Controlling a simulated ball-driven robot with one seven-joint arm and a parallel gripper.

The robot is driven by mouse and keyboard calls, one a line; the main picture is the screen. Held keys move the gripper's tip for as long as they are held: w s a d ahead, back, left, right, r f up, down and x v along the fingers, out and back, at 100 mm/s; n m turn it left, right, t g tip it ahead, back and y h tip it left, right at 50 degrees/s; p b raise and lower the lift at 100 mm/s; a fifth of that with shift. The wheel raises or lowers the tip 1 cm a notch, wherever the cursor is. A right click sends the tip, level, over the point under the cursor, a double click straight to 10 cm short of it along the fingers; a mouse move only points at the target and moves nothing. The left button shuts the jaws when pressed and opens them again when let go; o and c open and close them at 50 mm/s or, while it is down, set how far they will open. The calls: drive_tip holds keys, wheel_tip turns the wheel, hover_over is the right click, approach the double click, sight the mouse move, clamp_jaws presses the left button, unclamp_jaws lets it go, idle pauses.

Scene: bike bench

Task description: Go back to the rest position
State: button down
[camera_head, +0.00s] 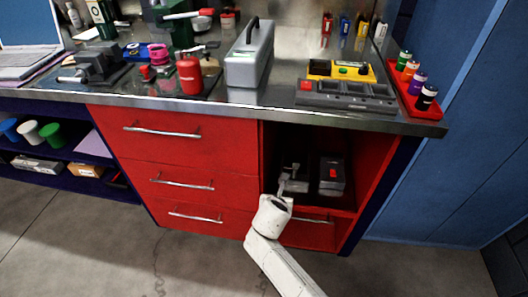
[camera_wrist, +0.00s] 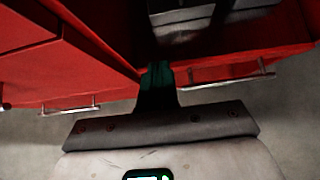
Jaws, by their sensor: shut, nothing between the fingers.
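My white arm reaches up from the bottom of the head view to the open compartment of the red cabinet (camera_head: 215,141). My gripper (camera_head: 291,172) is at the left side of the opening, next to a black case with a red patch (camera_head: 332,176) that stands on the compartment floor. In the wrist view my gripper (camera_wrist: 157,72) is shut and empty, its dark fingers together with greenish tips. The grey-black case (camera_wrist: 205,14) shows beyond the fingertips, apart from them as far as I can tell. The inner left part of the compartment is dark.
Red drawers with bar handles (camera_head: 162,132) lie left of the opening. The metal worktop (camera_head: 230,97) overhangs it and carries a grey toolbox (camera_head: 250,62), a red bottle (camera_head: 189,76) and a red tray of small bottles (camera_head: 402,80). The concrete floor (camera_head: 130,250) in front is clear.

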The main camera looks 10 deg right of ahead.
drive_tip(key=s+d+r+m+g+p, duration=0.2)
drive_tip(key=s+d+m, duration=0.1)
drive_tip(key=s+m, duration=0.4)
drive_tip(key=s+d+r+m+g+p, duration=0.1)
drive_tip(key=s+d+m+g+p, duration=0.15)
drive_tip(key=s+m, duration=0.45)
drive_tip(key=s+d+r+m+g+p, duration=0.1)
drive_tip(key=s+d+r+m+p, duration=0.25)
drive_tip(key=s, duration=0.55)
drive_tip(key=s+d+r+m+g+y+p, duration=0.1)
drive_tip(key=s+d+r+m, duration=0.1)
drive_tip(key=s+m, duration=0.3)
drive_tip(key=s+d+r+m+y+p, duration=0.1)
drive_tip(key=s+r+m, duration=0.3)
drive_tip(key=s, duration=0.4)
drive_tip(key=s+d+r+m+g+p, duration=0.1)
drive_tip(key=s+d+r+m, duration=0.1)
drive_tip(key=s+r+m, duration=0.2)
drive_tip(key=s+m, duration=0.2)
drive_tip(key=shift+s+d+g+y, duration=0.35)
drive_tip(key=shift+d+y, duration=0.05)
